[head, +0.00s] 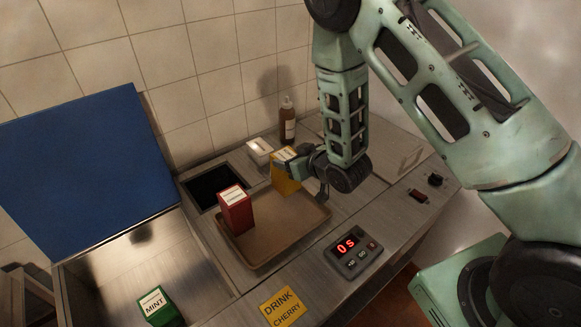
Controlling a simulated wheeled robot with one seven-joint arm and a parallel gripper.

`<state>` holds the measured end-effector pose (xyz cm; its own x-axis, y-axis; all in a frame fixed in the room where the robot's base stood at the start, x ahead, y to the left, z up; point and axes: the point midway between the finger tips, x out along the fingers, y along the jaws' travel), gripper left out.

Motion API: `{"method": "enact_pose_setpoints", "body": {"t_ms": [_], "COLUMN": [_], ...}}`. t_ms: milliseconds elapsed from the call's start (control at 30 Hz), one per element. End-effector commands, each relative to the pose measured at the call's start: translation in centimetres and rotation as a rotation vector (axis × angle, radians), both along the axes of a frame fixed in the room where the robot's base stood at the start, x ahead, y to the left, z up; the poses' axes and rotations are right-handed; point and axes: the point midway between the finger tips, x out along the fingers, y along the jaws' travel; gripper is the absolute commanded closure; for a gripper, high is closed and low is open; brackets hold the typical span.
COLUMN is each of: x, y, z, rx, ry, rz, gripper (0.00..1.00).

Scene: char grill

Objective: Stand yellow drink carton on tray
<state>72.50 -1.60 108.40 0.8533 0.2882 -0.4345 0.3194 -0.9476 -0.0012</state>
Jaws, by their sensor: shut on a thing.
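The yellow drink carton (283,182) is upright at the back right part of the brown tray (262,257). My gripper (291,167) is shut on the yellow carton near its top, reaching in from the right. The carton's right side is partly hidden by the gripper. Whether the carton's base touches the tray is hard to tell. A red carton (236,212) with a white label stands upright on the tray's left part.
A dark square opening (212,186) lies behind the tray, with a white box (260,151) and a brown bottle (287,122) at the back. A timer (352,254) reading 0s sits right of the tray. A green MINT carton (156,305) is in the open metal bin, under a blue lid (80,165). A yellow card (282,307) reads DRINK CHERRY.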

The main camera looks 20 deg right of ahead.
Motion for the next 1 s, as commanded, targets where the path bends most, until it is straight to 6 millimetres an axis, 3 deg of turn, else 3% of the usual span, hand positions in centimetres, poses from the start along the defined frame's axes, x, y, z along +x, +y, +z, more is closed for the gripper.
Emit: {"method": "enact_pose_setpoints", "body": {"t_ms": [333, 800, 833, 900, 1000], "x": [0.0, 0.0, 0.0, 0.0, 0.0], "y": [0.0, 0.0, 0.0, 0.0, 0.0], "z": [-3.3, -4.1, -4.2, -4.0, -4.0], "rx": [0.000, 0.001, 0.000, 0.000, 0.000], "ry": [0.001, -0.003, -0.001, -0.001, -0.001], "rz": [0.000, 0.000, 0.000, 0.000, 0.000], "gripper": [0.88, 0.88, 0.38, 0.18, 0.18]}}
